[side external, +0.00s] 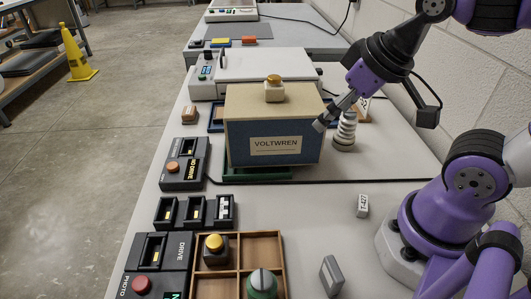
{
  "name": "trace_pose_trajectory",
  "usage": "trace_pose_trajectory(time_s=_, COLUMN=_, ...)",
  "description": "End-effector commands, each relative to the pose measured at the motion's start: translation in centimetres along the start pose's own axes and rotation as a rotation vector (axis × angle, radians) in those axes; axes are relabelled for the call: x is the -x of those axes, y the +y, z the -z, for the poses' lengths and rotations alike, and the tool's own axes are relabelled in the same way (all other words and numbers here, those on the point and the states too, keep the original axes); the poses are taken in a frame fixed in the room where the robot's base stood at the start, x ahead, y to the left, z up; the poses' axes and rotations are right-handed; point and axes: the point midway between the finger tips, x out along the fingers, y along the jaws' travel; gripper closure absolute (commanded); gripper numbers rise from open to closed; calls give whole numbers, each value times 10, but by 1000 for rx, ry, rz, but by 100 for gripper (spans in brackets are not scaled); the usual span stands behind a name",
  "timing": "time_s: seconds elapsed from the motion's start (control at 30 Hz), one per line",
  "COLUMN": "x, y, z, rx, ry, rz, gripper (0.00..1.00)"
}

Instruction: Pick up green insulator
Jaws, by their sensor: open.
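A green rounded piece with a pale top (262,286) sits in the front right compartment of the wooden divided tray (281,262), cut by the picture's bottom edge; it may be the green insulator. My gripper (322,123) is far behind it, pointing down and left at the right side of the box marked VOLTWREN (240,120). Its jaws are small in view and show nothing held. A pale ribbed insulator (345,132) stands upright just right of the fingertips; whether they touch it or the box I cannot tell.
A yellow-topped dark piece (214,250) sits in the tray's back left compartment. A cream block with a yellow knob (274,92) is on the box. Dark control units (184,172) line the left edge.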

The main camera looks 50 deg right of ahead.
Motion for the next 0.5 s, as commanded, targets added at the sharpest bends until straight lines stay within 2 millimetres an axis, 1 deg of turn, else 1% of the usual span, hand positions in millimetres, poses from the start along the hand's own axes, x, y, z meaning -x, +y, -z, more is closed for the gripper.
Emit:
trace_pose_trajectory(time_s=0.03, x=0, y=0, z=0, rx=0, ry=0, rz=0, gripper=19)
trace_pose_trajectory(time_s=0.07, x=0, y=0, z=0, rx=0, ry=0, rz=0, gripper=13)
trace_pose_trajectory(time_s=0.4, x=0, y=-1, z=0, rx=1, ry=-2, rz=2, gripper=13)
trace_pose_trajectory(time_s=0.47, x=-1, y=-6, z=2, rx=9, ry=-13, rz=13, gripper=13)
trace_pose_trajectory(time_s=0.5, x=-2, y=-13, z=4, rx=19, ry=-31, rz=28, gripper=13)
